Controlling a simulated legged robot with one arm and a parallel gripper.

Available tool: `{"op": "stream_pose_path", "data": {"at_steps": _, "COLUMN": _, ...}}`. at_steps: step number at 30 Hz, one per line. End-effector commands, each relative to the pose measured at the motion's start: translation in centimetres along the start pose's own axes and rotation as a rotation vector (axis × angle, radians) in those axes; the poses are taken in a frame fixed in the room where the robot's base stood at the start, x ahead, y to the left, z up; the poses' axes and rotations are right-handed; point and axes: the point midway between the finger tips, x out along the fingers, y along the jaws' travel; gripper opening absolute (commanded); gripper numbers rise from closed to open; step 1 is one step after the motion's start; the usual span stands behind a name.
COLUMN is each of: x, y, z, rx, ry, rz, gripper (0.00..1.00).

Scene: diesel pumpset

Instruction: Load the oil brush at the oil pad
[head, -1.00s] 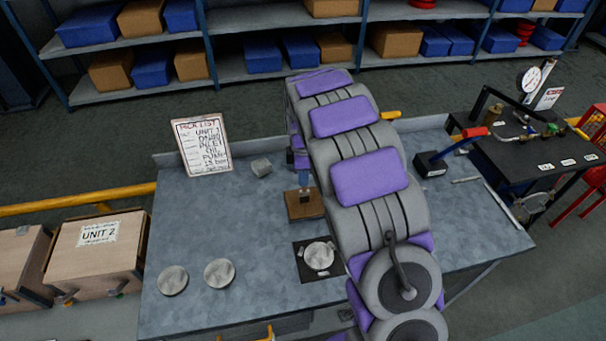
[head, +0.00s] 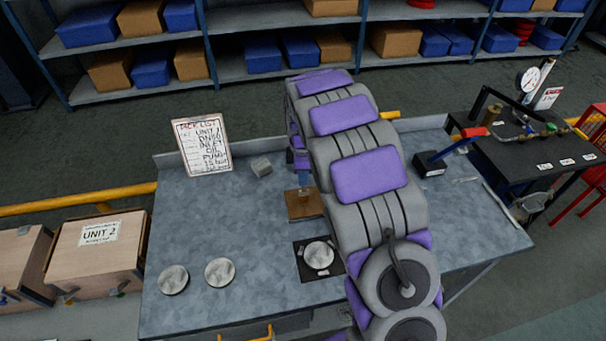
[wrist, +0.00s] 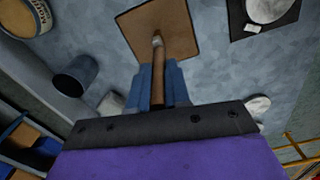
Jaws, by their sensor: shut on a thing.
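The oil pad (head: 298,208) is a flat brown square on the grey bench, left of my arm in the head view. It also shows at the top of the wrist view (wrist: 180,25). My gripper (wrist: 158,88) has blue fingers shut on the oil brush (wrist: 158,68). In the head view my gripper (head: 304,182) is partly hidden by my arm, and the brush is hard to make out.
A black mat (head: 303,270) with a round metal disc lies nearer me than the pad. Two more discs (head: 173,280) (head: 220,272) lie at the bench's left. A pick-list sign (head: 201,145) and a grey block (head: 261,166) stand behind. The bench's middle left is clear.

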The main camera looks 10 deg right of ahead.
Motion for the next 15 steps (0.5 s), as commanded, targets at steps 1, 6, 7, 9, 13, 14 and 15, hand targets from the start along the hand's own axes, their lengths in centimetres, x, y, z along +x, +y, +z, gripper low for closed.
{"op": "stream_pose_path", "data": {"at_steps": 1, "x": 0.2, "y": -0.1, "z": 0.0, "rx": 0.0, "ry": 0.0, "rz": -0.004, "gripper": 0.0}}
{"op": "stream_pose_path", "data": {"at_steps": 6, "x": 0.2, "y": -0.1, "z": 0.0, "rx": 0.0, "ry": 0.0, "rz": -0.004, "gripper": 0.0}}
{"op": "stream_pose_path", "data": {"at_steps": 7, "x": 0.2, "y": -0.1, "z": 0.0, "rx": 0.0, "ry": 0.0, "rz": -0.004, "gripper": 0.0}}
{"op": "stream_pose_path", "data": {"at_steps": 9, "x": 0.1, "y": -0.1, "z": 0.0, "rx": 0.0, "ry": 0.0, "rz": -0.004, "gripper": 0.0}}
{"op": "stream_pose_path", "data": {"at_steps": 13, "x": -0.6, "y": -0.1, "z": 0.0, "rx": 0.0, "ry": 0.0, "rz": -0.003, "gripper": 0.0}}
{"op": "stream_pose_path", "data": {"at_steps": 14, "x": -0.9, "y": -0.1, "z": 0.0, "rx": 0.0, "ry": 0.0, "rz": -0.002, "gripper": 0.0}}
{"op": "stream_pose_path", "data": {"at_steps": 15, "x": -1.2, "y": -0.1, "z": 0.0, "rx": 0.0, "ry": 0.001, "rz": -0.001, "gripper": 0.0}}
